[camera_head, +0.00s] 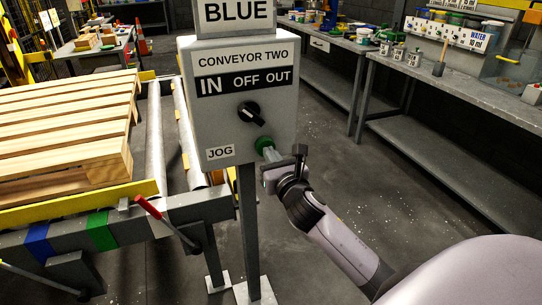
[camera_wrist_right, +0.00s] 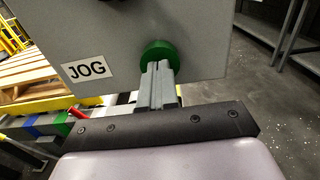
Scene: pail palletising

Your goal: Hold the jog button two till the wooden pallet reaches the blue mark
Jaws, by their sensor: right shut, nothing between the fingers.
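The grey control box (camera_head: 236,75) is labelled CONVEYOR TWO, with a BLUE sign above. Its green jog button (camera_head: 264,143) sits at the lower right, beside the JOG label; it also shows in the wrist view (camera_wrist_right: 158,50). My right gripper (camera_head: 269,153) is shut and empty, its fingertips at the button face, seemingly touching it; how far the button is pressed I cannot tell. The wooden pallet (camera_head: 60,125) lies on the conveyor at left, partly out of view. The blue mark (camera_head: 38,243) is on the conveyor's near rail. My left gripper is out of view.
A green mark (camera_head: 101,230) is right of the blue one. A red-handled lever (camera_head: 150,208) stands at the rail. A black selector knob (camera_head: 251,114) is above the button. Workbenches (camera_head: 460,95) with containers line the right; the floor between is clear.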

